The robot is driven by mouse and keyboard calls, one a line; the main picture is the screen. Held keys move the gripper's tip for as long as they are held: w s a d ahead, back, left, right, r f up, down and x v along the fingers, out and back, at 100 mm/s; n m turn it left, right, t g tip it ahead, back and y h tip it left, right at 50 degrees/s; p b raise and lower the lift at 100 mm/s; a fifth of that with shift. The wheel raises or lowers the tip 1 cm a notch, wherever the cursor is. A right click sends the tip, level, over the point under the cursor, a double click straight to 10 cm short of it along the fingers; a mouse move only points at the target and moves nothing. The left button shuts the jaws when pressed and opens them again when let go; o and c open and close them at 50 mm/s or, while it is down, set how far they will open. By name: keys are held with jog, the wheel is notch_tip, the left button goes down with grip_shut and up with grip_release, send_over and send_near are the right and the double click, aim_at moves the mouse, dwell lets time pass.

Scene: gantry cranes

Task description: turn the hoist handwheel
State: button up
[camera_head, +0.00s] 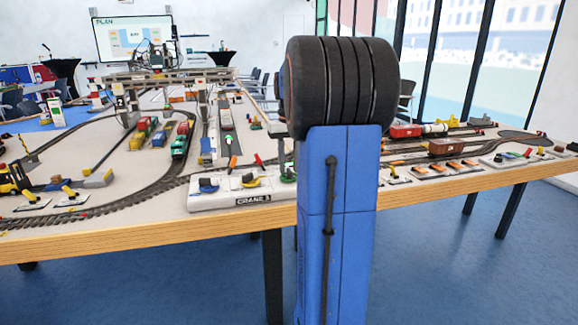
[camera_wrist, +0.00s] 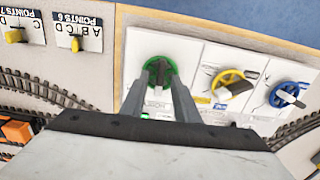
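The crane control panel (camera_head: 230,194), marked CRANE 3, stands at the table's front edge. It carries a blue wheel (camera_head: 208,186), a yellow wheel (camera_head: 250,181) and a green wheel (camera_head: 287,176), the last partly hidden by my arm. In the wrist view are the green wheel (camera_wrist: 151,41), the yellow wheel (camera_wrist: 227,77) and the blue wheel (camera_wrist: 284,88). The labels are too small to read, so I cannot tell which is the hoist handwheel. My gripper (camera_wrist: 161,64) is over the green wheel.
The table's wooden edge (camera_head: 140,226) runs along the front. Model tracks and trains (camera_head: 180,142) fill the table behind the panel. Left of the panel in the wrist view are two plates with yellow levers (camera_wrist: 76,43). More small lever plates (camera_head: 430,169) lie on the right.

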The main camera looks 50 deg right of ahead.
jog(key=shift+f, duration=0.25)
grip_shut()
jog(key=n, duration=0.4)
jog(key=shift+n, duration=0.4)
jog(key=n, duration=0.4)
jog(key=shift+n, duration=0.4)
